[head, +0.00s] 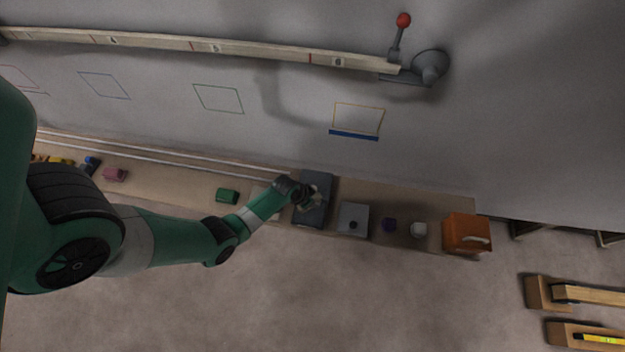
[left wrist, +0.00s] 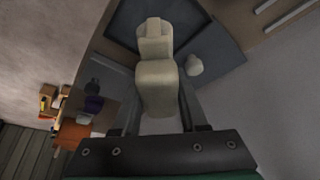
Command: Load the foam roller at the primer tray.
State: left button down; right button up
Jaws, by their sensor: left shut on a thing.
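The primer tray (head: 322,184) is a dark grey-blue tray on the long bench, and it also fills the upper part of the left wrist view (left wrist: 215,45). My left gripper (head: 312,200) is over this tray. It is shut on a cream-coloured tool, which I take to be the foam roller (left wrist: 157,85); its far end reaches over the tray. A small cream knob-like part (left wrist: 195,66) shows beside it. Whether the roller touches the tray surface I cannot tell. My right gripper is not in view.
Right of the tray stand a grey plate with a dark knob (head: 353,218), a purple item (head: 389,225), a white cup (head: 419,229) and an orange box (head: 466,234). A green block (head: 227,196) lies left. The wall has a marked panel with a blue strip (head: 354,134).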

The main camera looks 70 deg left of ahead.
pick_arm(q)
notch_tip(320, 180, down, 5)
jog(key=b, duration=0.4)
jog(key=shift+f+b, duration=0.15)
jog(key=shift+b, duration=0.2)
jog(key=shift+f+b, duration=0.4)
jog(key=shift+f, duration=0.2)
dwell(1.4)
notch_tip(320, 180, up, 7)
jog(key=p, duration=0.7)
jog(key=shift+r, duration=0.2)
jog(key=shift+f, duration=0.1)
